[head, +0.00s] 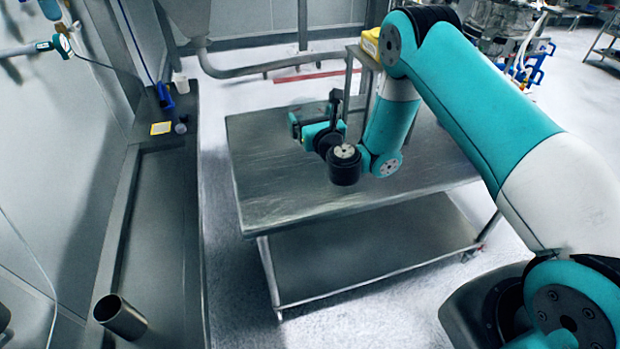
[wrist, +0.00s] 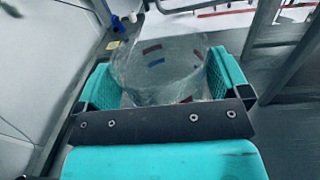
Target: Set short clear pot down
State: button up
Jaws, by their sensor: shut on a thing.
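The short clear pot (wrist: 160,65) is see-through, with a few red and blue marks on its wall. It sits between the two teal fingers of my gripper (wrist: 158,82), which are shut on its sides. In the head view my gripper (head: 315,117) is above the far left part of the metal table (head: 270,200). The pot cannot be made out there against the background. I cannot tell whether its base touches the table.
The near and left parts of the tabletop are bare. A yellow item (head: 371,42) lies on a raised stand at the table's back. Left of a floor gap runs a long metal counter (head: 160,230) with a metal cylinder (head: 120,316) and a blue-handled item (head: 165,96).

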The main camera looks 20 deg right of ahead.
jog(key=shift+f+b, duration=5.65)
jog(key=shift+f, duration=2.7)
jog(key=shift+f, duration=0.15)
jog(key=o, duration=0.6)
jog(key=shift+o, duration=0.2)
